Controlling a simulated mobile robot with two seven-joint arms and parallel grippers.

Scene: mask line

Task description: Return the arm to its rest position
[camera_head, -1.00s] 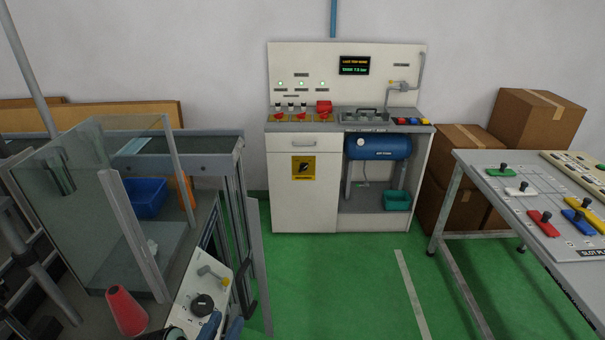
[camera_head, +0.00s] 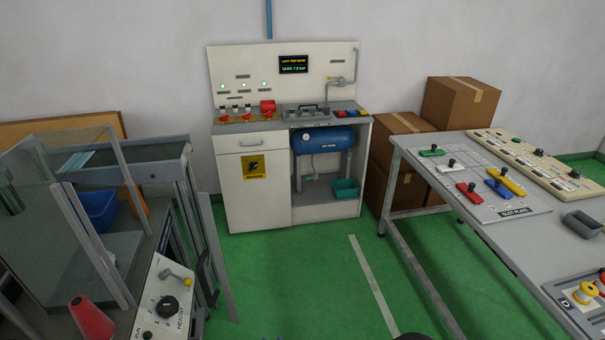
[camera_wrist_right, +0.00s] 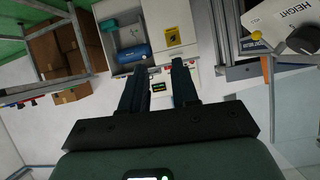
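My right gripper (camera_wrist_right: 158,70) shows in the right wrist view, its two dark fingers apart with nothing between them. It is in free air, pointing toward the leak test bench (camera_wrist_right: 165,45), which appears upside down in that view. In the head view neither gripper can be made out; only a dark sliver shows at the bottom edge, and I cannot tell what it is. My left gripper is in neither view.
In the head view, a guarded station with a height panel (camera_head: 166,300) and red cone (camera_head: 91,318) stands at left. The leak test bench (camera_head: 255,190) is at the back. A table (camera_head: 470,225) with a slot plate is at right. Green floor (camera_head: 290,280) lies clear between.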

